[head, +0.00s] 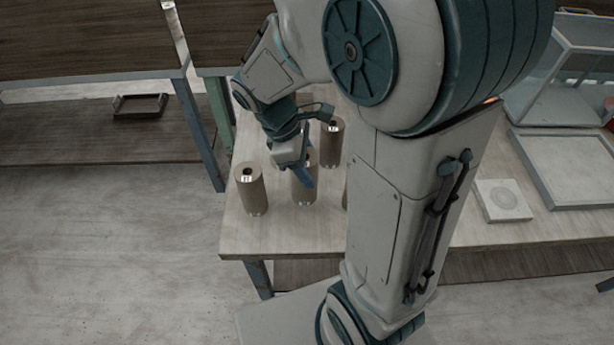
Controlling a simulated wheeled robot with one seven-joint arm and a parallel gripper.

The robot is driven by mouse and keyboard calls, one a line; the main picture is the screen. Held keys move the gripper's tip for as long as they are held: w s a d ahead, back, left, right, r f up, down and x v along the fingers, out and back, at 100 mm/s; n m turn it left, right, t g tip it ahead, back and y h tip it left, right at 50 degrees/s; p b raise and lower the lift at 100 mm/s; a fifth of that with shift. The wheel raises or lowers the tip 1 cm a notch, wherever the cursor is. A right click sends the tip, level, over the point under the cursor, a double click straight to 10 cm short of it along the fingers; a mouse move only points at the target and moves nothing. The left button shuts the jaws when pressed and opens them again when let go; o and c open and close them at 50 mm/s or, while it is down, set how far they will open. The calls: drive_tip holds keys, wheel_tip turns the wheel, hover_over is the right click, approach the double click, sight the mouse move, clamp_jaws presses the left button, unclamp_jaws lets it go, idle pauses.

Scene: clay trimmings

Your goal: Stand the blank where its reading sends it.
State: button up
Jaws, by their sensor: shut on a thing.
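Several tan, upright cylinders with dark holes in their tops stand on the left part of the pale wooden table (237,235). One cylinder (252,194) is at the front left, with a small pale label near its top. Another cylinder (333,148) is farther back. My gripper (305,176) reaches down over the middle cylinder (303,196) and is shut on it near its top. That cylinder looks upright; I cannot tell whether its base touches the table. A further cylinder (345,198) is mostly hidden behind my arm. I cannot read any label or reading.
A pale square block with a round disc (503,200) lies on the table to the right. Beside it is a shallow grey-rimmed tray (545,195), with a clear-sided case (545,100) behind. A small dark tray (140,106) sits on a low shelf at the left. My arm hides the table's middle.

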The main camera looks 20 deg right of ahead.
drive_tip(key=shift+f, duration=2)
drive_tip(key=shift+f, duration=0.1)
drive_tip(key=shift+f, duration=0.15)
drive_tip(key=o, duration=1.5)
drive_tip(key=shift+o, duration=0.2)
drive_tip(key=v, duration=1.1)
drive_tip(key=s+d+r+m+t+y, duration=0.1)
drive_tip(key=s+d+m+t+y, duration=0.2)
drive_tip(key=s+m, duration=0.6)
drive_tip(key=shift+d+r+m+t+y, duration=0.15)
drive_tip(key=shift+r+m+t+y, duration=0.6)
drive_tip(key=shift+m, duration=1.25)
